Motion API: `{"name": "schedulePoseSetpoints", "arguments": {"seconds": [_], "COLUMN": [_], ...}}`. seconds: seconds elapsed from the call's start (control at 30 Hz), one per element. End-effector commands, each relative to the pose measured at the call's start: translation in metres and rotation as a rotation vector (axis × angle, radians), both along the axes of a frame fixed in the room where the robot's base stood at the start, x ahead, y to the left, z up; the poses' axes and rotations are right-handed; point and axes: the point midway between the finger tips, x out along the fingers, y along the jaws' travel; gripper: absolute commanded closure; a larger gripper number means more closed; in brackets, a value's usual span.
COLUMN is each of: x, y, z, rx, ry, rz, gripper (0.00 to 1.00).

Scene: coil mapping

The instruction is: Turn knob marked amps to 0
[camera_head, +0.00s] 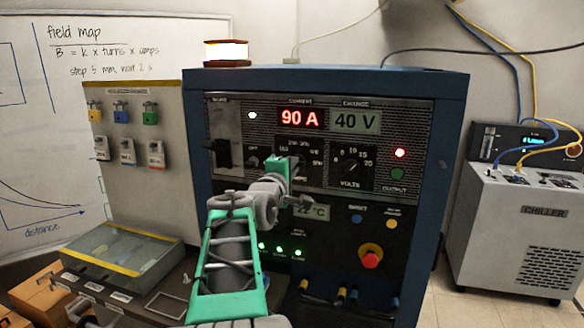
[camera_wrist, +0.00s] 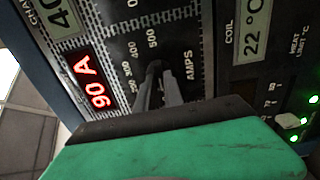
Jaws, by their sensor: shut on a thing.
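The power supply's front panel holds the amps knob (camera_wrist: 154,68), a dark knob inside a printed scale with AMPS beside it. The scale shows 0, 400 and 500 among its marks. My gripper (camera_wrist: 160,88) is shut on the amps knob, its two grey fingers on either side of it. In the head view my gripper (camera_head: 292,163) covers most of the knob and part of its scale. The red current display (camera_head: 300,118) reads 90 A and also shows in the wrist view (camera_wrist: 90,82). The knob's pointer direction cannot be made out.
The volts knob (camera_head: 351,167) is close to the right of my gripper, under a 40 V display (camera_head: 354,121). A red stop button (camera_head: 370,256) is lower down. A black switch (camera_head: 222,153) is at the left. A chiller (camera_head: 520,230) stands at the right.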

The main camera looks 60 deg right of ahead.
Motion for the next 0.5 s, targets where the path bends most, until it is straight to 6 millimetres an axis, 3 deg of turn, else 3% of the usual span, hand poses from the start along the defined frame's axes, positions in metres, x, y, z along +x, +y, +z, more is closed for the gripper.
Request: {"name": "schedulePoseSetpoints", "arguments": {"seconds": [0.07, 0.1, 0.3, 0.5], "x": [-0.0003, -0.0003, -0.0001, 0.0000], "y": [-0.0001, -0.0001, 0.0000, 0.0000], "z": [0.0002, 0.0002, 0.0001, 0.0001], "rx": [0.000, 0.000, 0.000, 0.000], "ry": [0.001, 0.001, 0.000, 0.000], "rz": [-0.001, -0.001, 0.000, 0.000], "gripper": [1.00, 0.85, 0.68, 0.66]}}
